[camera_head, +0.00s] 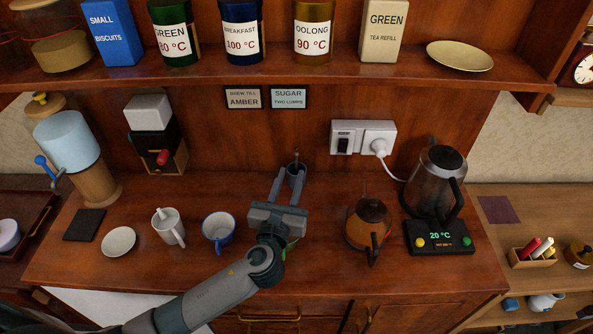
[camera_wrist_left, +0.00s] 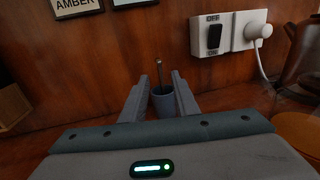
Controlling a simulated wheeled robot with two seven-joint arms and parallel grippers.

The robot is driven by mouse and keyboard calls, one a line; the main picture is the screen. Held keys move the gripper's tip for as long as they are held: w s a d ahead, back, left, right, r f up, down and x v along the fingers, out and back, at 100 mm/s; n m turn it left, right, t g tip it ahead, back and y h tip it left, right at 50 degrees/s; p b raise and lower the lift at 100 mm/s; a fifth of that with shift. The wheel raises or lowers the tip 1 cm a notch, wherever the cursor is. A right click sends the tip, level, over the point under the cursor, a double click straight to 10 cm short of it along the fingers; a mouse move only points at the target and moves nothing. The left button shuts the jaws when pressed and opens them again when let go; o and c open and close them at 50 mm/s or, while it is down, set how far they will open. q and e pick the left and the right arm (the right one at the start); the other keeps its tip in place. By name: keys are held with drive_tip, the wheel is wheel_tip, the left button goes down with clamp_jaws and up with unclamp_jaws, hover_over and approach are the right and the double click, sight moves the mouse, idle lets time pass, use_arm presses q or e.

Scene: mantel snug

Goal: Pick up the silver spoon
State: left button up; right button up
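The silver spoon (camera_head: 296,157) stands upright in a small dark grey cup (camera_head: 297,178) near the back of the wooden counter. In the left wrist view only the spoon's thin handle (camera_wrist_left: 159,72) shows above the cup (camera_wrist_left: 163,104); its lower end is hidden inside. My left gripper (camera_head: 289,173) is open, its fingers pointing toward the cup. In the left wrist view the spoon and cup appear between the two spread fingers (camera_wrist_left: 160,80), which hold nothing. I cannot tell whether a finger touches the cup. My right gripper is not in view.
A glass teapot (camera_head: 368,222) and a kettle (camera_head: 437,182) on its base stand to the right. A blue-and-white cup (camera_head: 218,228), a white jug (camera_head: 168,228) and a saucer (camera_head: 118,241) stand to the left. A shelf (camera_head: 290,77) with tins overhangs the back.

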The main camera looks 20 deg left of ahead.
use_arm(q)
drive_tip(key=shift+w, duration=0.1)
drive_tip(key=w+p, duration=0.2)
drive_tip(key=w, duration=0.3)
drive_tip(key=shift+a+f, duration=0.1)
drive_tip(key=shift+a, duration=0.05)
drive_tip(key=shift+c, duration=0.4)
clamp_jaws()
